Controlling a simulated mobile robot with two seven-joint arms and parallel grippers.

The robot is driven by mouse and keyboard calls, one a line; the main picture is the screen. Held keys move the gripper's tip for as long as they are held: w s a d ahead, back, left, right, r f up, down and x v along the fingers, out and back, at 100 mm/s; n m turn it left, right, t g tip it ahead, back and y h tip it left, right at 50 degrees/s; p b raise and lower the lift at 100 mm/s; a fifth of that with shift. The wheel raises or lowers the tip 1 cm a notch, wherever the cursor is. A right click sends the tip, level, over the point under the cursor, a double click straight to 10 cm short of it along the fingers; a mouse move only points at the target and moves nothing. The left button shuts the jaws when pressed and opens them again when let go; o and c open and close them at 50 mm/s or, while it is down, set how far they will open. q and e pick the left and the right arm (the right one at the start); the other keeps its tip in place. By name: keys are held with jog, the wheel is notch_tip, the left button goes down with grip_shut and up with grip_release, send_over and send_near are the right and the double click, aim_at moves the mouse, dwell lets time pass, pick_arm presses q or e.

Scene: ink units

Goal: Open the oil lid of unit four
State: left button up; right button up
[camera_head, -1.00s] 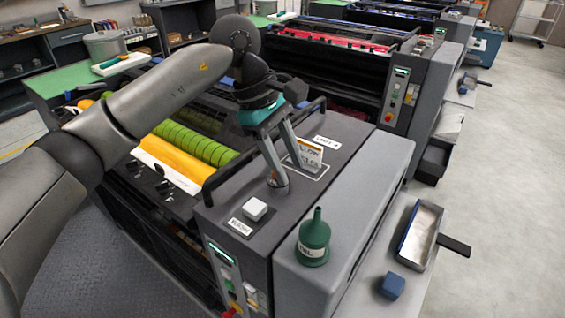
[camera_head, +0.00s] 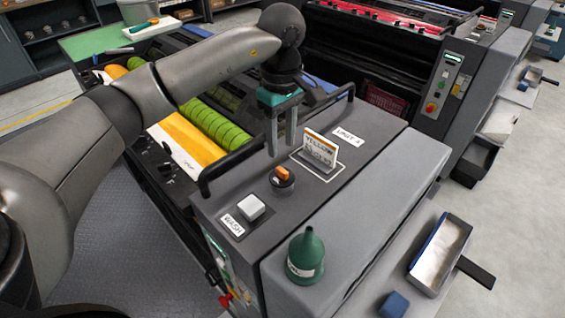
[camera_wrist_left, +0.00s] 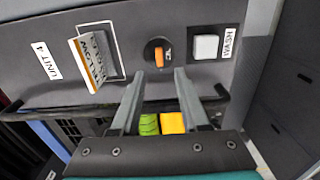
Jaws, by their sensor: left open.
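The oil lid (camera_head: 283,179) of unit four is a small dark round cap with an orange grip on top. In the left wrist view the lid (camera_wrist_left: 158,53) shows whole, beyond and between the fingertips (camera_wrist_left: 160,74). The UNIT 4 label (camera_head: 349,137) is on the same surface. My right gripper is out of view.
The upright card (camera_head: 320,150) stands close right of the fingers. Black rails (camera_head: 222,175) edge the housing. A green oil can (camera_head: 306,256) stands on the front ledge. A tray (camera_head: 440,254) and blue block (camera_head: 394,304) lie on the lower shelf.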

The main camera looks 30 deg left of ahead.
aim_at(282, 170)
pick_arm(q)
notch_tip(282, 170, down, 7)
jog(key=shift+f, duration=0.2)
jog(key=shift+c, duration=0.3)
grip_shut()
dwell(0.4)
